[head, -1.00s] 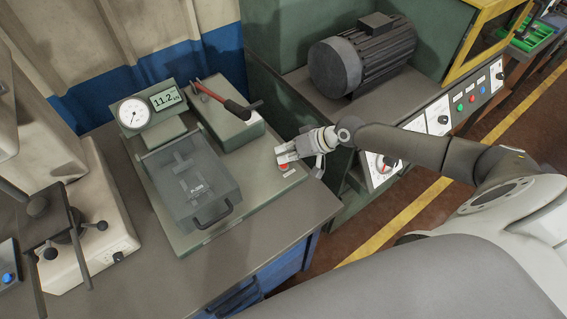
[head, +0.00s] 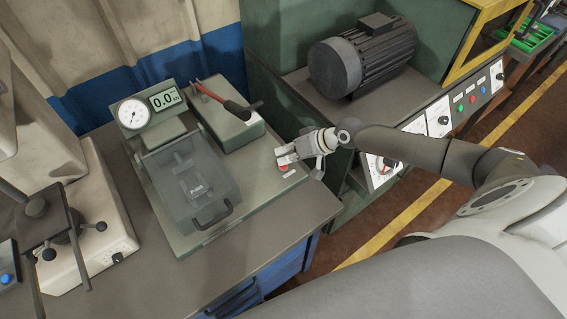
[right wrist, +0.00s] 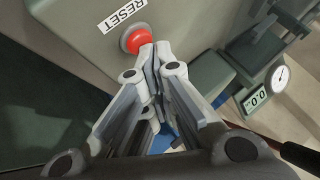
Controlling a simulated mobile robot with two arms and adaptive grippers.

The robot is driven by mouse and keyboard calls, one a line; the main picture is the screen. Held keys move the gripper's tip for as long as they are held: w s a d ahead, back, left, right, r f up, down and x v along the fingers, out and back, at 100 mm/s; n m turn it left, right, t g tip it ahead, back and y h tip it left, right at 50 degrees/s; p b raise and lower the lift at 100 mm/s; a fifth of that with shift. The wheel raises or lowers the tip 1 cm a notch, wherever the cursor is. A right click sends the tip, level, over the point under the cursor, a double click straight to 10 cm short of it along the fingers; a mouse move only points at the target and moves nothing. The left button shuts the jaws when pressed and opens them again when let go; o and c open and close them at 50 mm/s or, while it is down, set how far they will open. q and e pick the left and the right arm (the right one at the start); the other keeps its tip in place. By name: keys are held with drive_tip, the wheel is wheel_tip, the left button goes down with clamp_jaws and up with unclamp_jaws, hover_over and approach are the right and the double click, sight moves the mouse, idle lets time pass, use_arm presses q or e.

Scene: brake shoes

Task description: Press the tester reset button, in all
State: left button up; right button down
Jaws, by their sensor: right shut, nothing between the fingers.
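The tester (head: 180,235) stands on the bench, with a round dial (head: 133,113) and a display (head: 165,99) reading 0.0. Its red reset button (head: 284,168) is at the right end of the base, and it also shows in the right wrist view (right wrist: 134,38) beside a RESET label (right wrist: 121,15). My right gripper (head: 284,158) is shut and empty, its fingertips right at the button. In the right wrist view the fingertips (right wrist: 155,50) overlap the button's lower right edge; I cannot tell whether they touch it. My left gripper is not in view.
A grey guard box with a handle (head: 213,213) sits on the tester's middle, and a red-and-black lever (head: 222,100) lies behind it. A motor (head: 360,60) stands on the green machine at the right. A beige device (head: 95,225) stands at the left.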

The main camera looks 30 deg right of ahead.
drive_tip(key=shift+r+p, duration=0.55)
drive_tip(key=shift+r, duration=0.2)
wheel_tip(320, 180, up, 5)
drive_tip(key=p, duration=0.4)
drive_tip(key=shift+d, duration=0.1)
idle(0.7)
